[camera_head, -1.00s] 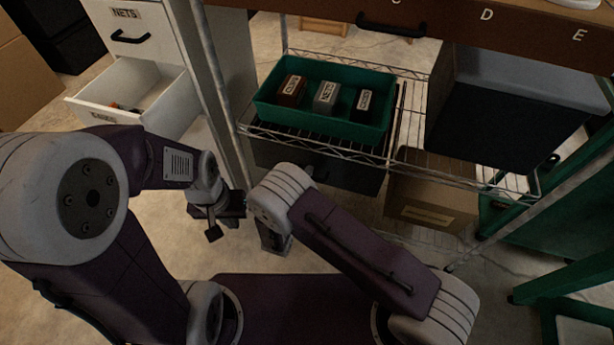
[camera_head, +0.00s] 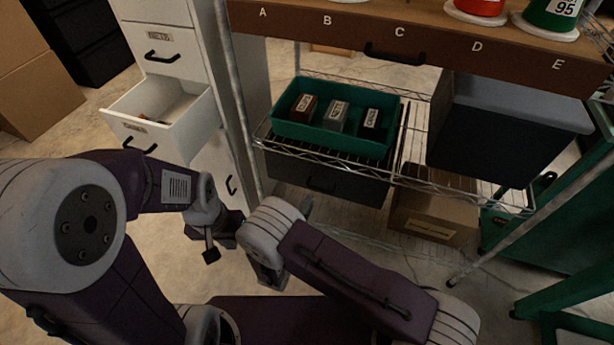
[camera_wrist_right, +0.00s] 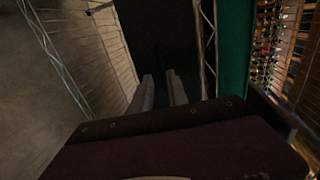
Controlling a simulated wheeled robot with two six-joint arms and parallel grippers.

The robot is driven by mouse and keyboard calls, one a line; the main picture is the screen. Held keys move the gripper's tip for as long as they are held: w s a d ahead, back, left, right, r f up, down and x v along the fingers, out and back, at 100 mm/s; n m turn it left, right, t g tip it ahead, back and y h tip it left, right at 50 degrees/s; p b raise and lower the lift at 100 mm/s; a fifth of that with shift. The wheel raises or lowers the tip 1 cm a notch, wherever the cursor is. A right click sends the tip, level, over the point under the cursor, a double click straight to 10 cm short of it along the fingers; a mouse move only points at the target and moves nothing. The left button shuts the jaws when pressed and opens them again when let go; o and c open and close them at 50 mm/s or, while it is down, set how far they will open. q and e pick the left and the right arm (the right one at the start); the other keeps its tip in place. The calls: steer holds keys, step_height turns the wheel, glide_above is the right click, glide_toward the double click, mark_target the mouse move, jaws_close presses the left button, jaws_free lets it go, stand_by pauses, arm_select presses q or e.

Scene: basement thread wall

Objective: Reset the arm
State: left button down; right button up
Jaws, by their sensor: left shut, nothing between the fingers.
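My left gripper (camera_head: 212,250) is small and dark at the end of the left arm, in the head view's left centre. It is shut and empty, with floor and the white cabinet behind it. My right arm (camera_head: 350,280) lies folded across the lower middle, its grey joint close to the left gripper. In the right wrist view, the two grey fingers of my right gripper (camera_wrist_right: 162,88) stand apart with a dark gap between them. I see nothing held there.
A white cabinet has an open drawer (camera_head: 172,140) at left. A wire shelf holds a green tray (camera_head: 300,132) with several labelled boxes and a dark bin (camera_head: 490,140). A cardboard box (camera_head: 433,217) sits below. A workbench edge (camera_head: 355,30) runs above. Bare floor lies at lower left.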

steer(key=s+d+r+m+g+h, duration=0.1)
steer(key=d+r+m+g+h, duration=0.15)
steer(key=d+m, duration=0.35)
steer(key=s+d+r+m+g+h, duration=0.1)
steer(key=s+d+m+g+h, duration=0.2)
steer(key=d+m, duration=0.35)
steer(key=s+d+r+m+g+y, duration=0.15)
steer(key=s+d+m+g, duration=0.35)
steer(key=m, duration=0.5)
steer(key=s+d+r+m+g+y, duration=0.1)
steer(key=s+d+m+g+y, duration=0.2)
steer(key=s+m+g, duration=0.55)
steer(key=a+r+m+t+y+p, duration=0.1)
steer(key=r+m+t+y+p, duration=0.1)
steer(key=r+m+p, duration=0.7)
steer(key=w+a+r+m+t+y+p, duration=0.1)
steer(key=r+m+p, duration=0.9)
steer(key=r+p, duration=1.1)
step_height(320, 180, up, 5)
steer(key=a+t+y, duration=0.1)
steer(key=t+y, duration=0.1)
steer(key=y, duration=0.1)
steer(key=shift+a+f+t+y, duration=0.2)
steer(key=shift+a+t+y, duration=0.1)
